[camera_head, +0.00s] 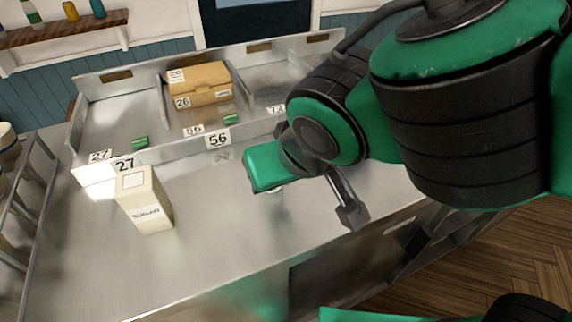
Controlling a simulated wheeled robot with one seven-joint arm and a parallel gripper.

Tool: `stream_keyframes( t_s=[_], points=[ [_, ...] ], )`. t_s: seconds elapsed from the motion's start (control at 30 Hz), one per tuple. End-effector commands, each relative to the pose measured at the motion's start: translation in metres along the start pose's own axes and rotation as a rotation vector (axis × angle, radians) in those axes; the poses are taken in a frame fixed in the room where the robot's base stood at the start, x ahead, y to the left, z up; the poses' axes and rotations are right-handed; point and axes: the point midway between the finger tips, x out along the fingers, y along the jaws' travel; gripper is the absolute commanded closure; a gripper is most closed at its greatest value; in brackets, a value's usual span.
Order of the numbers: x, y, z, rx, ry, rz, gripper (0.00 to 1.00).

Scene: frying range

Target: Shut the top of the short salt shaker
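My gripper (340,195) is low over the right-middle part of the steel counter. One dark metal finger shows, pointing down and to the right. The other finger is hidden, so I cannot tell whether the gripper is open or shut. A green block-shaped part of my arm is to the left of this finger. I cannot make out the short salt shaker or its top. A small pale patch shows under the green part, too little of it to name. My arm and gripper hide the counter around there.
A carton marked sugar (146,204) stands on the counter at left. Behind it is a divided metal tray (110,116) with number cards, a cardboard box (208,76) and small green items (140,141). The front-left counter (200,265) is clear. A rack (30,200) stands at far left.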

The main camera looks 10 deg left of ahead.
Motion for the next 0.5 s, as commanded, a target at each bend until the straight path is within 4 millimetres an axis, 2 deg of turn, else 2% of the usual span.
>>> stream_keyframes(
  t_s=[0.5],
  points=[
    [0.0066,0.0013,0.0054,-0.001,-0.007,0.003,1.00]
  ],
)
